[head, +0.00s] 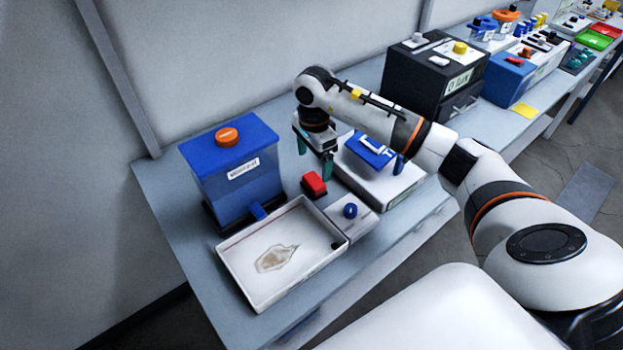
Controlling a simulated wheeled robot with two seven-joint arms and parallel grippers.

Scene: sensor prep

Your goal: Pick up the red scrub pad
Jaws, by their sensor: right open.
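The red scrub pad (315,183) lies on the grey bench, just behind the far right corner of the white tray. It is a small red block with a dark lower part. My right gripper (314,165) hangs from the arm that comes in from the right. Its green fingers point down and are apart, with nothing seen between them. The fingertips are above and just behind the pad, close to it in the picture; I cannot tell the exact gap. My left gripper does not show.
A white tray (232,246) with a brown stain stands in front. A blue tank (240,178) with an orange knob stands left. A small white box with a blue knob (350,210) and a blue-topped white device (385,188) stand right. A black box (425,85) is behind.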

